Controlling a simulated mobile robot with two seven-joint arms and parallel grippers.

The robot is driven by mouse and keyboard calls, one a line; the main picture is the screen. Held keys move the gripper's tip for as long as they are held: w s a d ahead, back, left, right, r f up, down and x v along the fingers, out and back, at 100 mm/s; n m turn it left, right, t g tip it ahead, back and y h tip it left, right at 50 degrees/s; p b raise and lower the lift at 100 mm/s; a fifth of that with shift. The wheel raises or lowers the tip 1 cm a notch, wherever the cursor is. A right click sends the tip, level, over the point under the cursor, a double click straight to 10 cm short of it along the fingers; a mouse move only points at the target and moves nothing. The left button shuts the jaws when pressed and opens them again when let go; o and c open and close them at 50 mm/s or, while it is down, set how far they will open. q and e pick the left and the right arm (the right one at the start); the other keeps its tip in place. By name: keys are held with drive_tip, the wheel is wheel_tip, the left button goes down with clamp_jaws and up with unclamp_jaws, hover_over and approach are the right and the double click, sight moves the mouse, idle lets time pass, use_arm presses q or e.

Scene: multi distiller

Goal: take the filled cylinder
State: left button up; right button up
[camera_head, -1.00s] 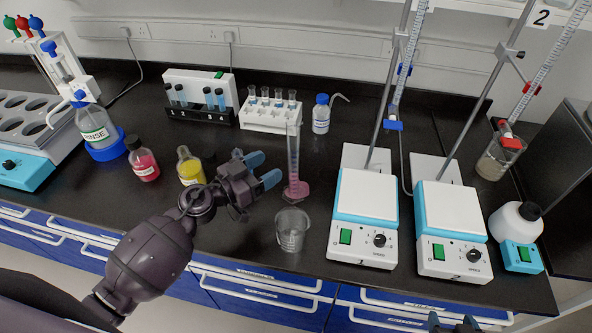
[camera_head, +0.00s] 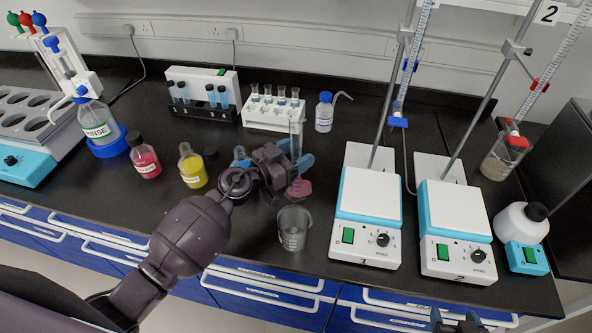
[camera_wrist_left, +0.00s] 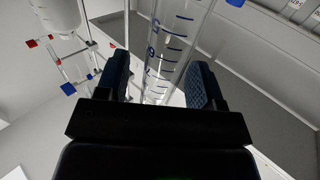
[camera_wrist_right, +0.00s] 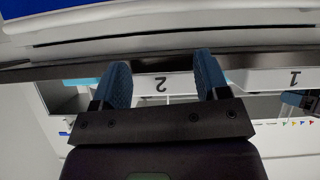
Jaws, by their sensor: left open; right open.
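The graduated cylinder (camera_head: 297,132) stands upright on the black bench, with a pink base (camera_head: 299,188). My left gripper (camera_head: 294,160) is open at the cylinder's middle, and its body hides part of the tube. In the left wrist view the clear marked tube (camera_wrist_left: 170,55) rises between the two open fingers (camera_wrist_left: 170,88), with no clear grip on it. How full the tube is cannot be told now. My right gripper (camera_head: 457,322) is open and empty at the bottom edge of the head view; its fingers also show in the right wrist view (camera_wrist_right: 160,80).
An empty beaker (camera_head: 293,229) stands just in front of the cylinder. A yellow bottle (camera_head: 192,170) and a pink bottle (camera_head: 144,158) stand left. A white tube rack (camera_head: 272,112) is behind. Hotplate stirrer 1 (camera_head: 368,195) stands close to the right.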

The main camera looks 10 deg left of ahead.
use_arm(q)
drive_tip(key=c, duration=0.6)
clamp_jaws()
use_arm(e)
drive_tip(key=shift+s+d+f, duration=0.15)
drive_tip(key=shift+s+f, duration=0.35)
drive_tip(key=shift+s, duration=0.1)
drive_tip(key=shift+w, duration=0.1)
